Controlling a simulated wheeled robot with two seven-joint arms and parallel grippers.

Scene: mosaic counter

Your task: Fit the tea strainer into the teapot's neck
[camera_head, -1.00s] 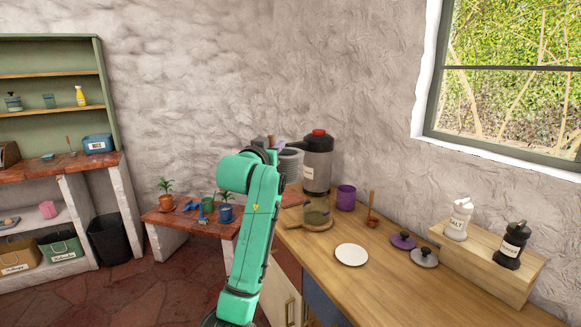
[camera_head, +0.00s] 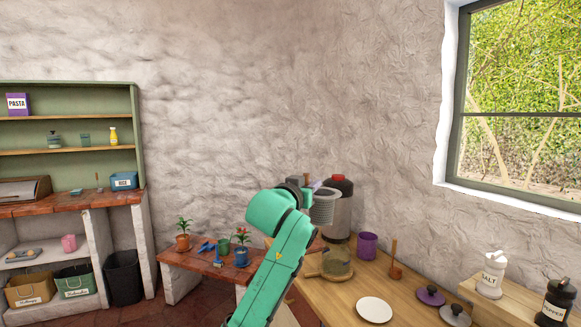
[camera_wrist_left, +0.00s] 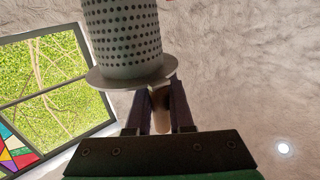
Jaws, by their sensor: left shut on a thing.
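The tea strainer (camera_head: 324,206) is a grey perforated metal cylinder with a wide flange. It fills the upper left of the left wrist view (camera_wrist_left: 124,40). My left gripper (camera_head: 308,184) is shut on the strainer's narrow handle, which shows between the fingers (camera_wrist_left: 163,100) in the left wrist view. The glass teapot (camera_head: 337,262) stands on a round wooden board (camera_head: 312,274) on the counter. The strainer is held up above the teapot in the head view, apart from it. The teapot's neck is too small to make out clearly. My right gripper is not in view.
A dark dispenser with a red top (camera_head: 342,187) stands behind the strainer. A purple cup (camera_head: 367,245), a wooden utensil in a holder (camera_head: 394,270), a white plate (camera_head: 374,309) and a purple lid (camera_head: 430,295) are on the counter (camera_head: 330,302). A low table with plants is left.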

